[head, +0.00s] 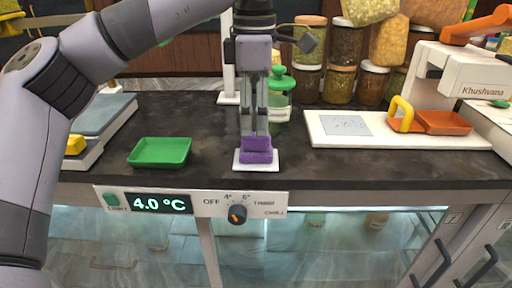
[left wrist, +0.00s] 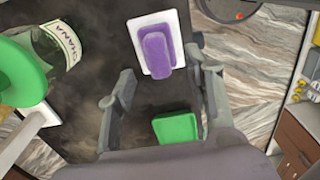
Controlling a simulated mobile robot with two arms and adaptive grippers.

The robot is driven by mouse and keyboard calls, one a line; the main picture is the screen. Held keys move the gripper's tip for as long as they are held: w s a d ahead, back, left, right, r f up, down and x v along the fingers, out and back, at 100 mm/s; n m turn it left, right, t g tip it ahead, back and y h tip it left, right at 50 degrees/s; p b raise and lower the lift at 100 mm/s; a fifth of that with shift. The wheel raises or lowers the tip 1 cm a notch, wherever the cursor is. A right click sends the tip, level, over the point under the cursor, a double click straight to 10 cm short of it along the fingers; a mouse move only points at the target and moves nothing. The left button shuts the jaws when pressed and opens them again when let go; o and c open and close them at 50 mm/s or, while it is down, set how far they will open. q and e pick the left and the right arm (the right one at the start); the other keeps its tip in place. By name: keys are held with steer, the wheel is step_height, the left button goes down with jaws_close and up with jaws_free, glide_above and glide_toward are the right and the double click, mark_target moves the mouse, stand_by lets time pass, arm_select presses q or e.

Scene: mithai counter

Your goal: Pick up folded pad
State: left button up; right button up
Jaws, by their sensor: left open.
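The folded pad (head: 256,156) is purple and lies on a small white plate (head: 239,166) near the counter's front edge. In the left wrist view the pad (left wrist: 158,54) lies on the white plate (left wrist: 137,29), beyond the fingertips and not between them. My left gripper (head: 255,132) points down over the pad in the head view and hides part of its back. In the left wrist view the left gripper (left wrist: 165,90) has its two fingers spread, with nothing held. The height of the fingertips above the pad is hard to tell. My right gripper is not in view.
A green tray (head: 160,152) lies left of the pad. A green-topped bottle (head: 279,95) stands close behind the gripper. A white board (head: 330,130) with an orange tray (head: 445,122) is to the right. Jars (head: 342,84) stand behind. A control panel (head: 190,203) fronts the counter.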

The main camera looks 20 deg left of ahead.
arm_select(q)
steer(key=f+p, duration=0.1)
steer(key=f, duration=0.3)
steer(key=shift+w+f+p, duration=0.2)
steer(key=shift+f+p, duration=0.05)
steer(key=shift+p, duration=0.1)
steer(key=shift+f, duration=0.3)
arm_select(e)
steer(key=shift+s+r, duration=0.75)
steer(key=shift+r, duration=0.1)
arm_select(q)
steer(key=shift+s+d, duration=0.1)
steer(key=shift+c, duration=0.4)
jaws_close()
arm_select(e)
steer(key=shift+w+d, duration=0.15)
arm_select(q)
steer(key=shift+r, duration=0.1)
step_height(320, 180, up, 8)
steer(key=shift+r+b, duration=0.15)
steer(key=shift+b, duration=0.6)
step_height(320, 180, up, 12)
steer(key=p, duration=0.4)
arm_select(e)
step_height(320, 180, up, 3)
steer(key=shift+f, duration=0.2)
